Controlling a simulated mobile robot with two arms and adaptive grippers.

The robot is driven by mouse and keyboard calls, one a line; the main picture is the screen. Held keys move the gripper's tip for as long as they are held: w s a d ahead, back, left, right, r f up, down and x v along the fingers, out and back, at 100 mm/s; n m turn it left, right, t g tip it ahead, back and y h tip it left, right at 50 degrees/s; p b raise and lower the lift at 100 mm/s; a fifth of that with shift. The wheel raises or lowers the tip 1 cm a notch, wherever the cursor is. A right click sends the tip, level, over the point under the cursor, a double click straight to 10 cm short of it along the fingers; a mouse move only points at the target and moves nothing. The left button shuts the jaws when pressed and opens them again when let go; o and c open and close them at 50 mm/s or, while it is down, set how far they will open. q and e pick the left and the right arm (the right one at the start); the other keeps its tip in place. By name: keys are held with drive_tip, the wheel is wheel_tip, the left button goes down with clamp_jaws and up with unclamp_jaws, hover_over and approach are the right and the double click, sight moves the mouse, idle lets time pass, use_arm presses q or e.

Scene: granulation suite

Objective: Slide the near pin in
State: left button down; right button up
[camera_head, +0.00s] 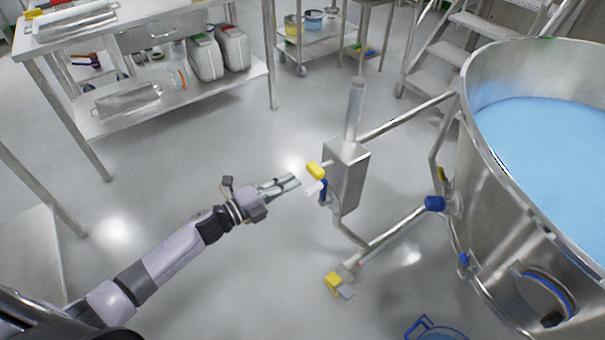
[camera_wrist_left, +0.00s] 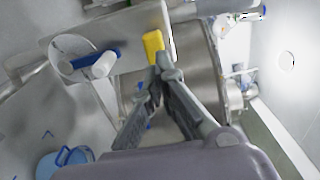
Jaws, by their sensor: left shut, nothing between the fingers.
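A yellow knob (camera_head: 315,170), which looks like the near pin's head, sticks out from the left side of a steel box (camera_head: 347,172) on the lifting column's frame. It also shows in the left wrist view (camera_wrist_left: 153,44), right at my fingertips. My left gripper (camera_head: 294,181) points right at it, shut and empty, just short of the knob in the head view. I cannot tell whether the tips touch it. The pin's shaft is hidden. Just below the knob is a white-ended blue lever (camera_head: 319,189), also in the wrist view (camera_wrist_left: 103,65). My right gripper is not in view.
A large steel vessel (camera_head: 480,215) of blue liquid stands at the right, joined to the box by steel bars. A yellow-ended foot (camera_head: 333,281) sits low in front. A bench (camera_head: 130,35) stands at the upper left. Open floor lies between.

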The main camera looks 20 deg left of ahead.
sight(311, 171)
use_arm(q)
drive_tip(key=x, duration=0.4)
drive_tip(key=shift+w+d, duration=0.1)
drive_tip(key=shift+d, duration=0.05)
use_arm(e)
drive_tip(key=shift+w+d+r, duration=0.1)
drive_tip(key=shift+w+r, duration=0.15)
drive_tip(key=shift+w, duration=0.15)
use_arm(q)
drive_tip(key=shift+w, duration=0.1)
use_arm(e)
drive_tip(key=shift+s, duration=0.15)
use_arm(q)
drive_tip(key=x, duration=0.2)
drive_tip(key=shift+w+d+b, duration=0.25)
drive_tip(key=shift+w+b, duration=0.1)
drive_tip(key=shift+b, duration=0.05)
drive_tip(key=shift+s+r, duration=0.1)
drive_tip(key=shift+r, duration=0.05)
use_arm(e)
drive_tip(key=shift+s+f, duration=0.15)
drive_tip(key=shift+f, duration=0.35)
use_arm(q)
drive_tip(key=shift+a, duration=0.1)
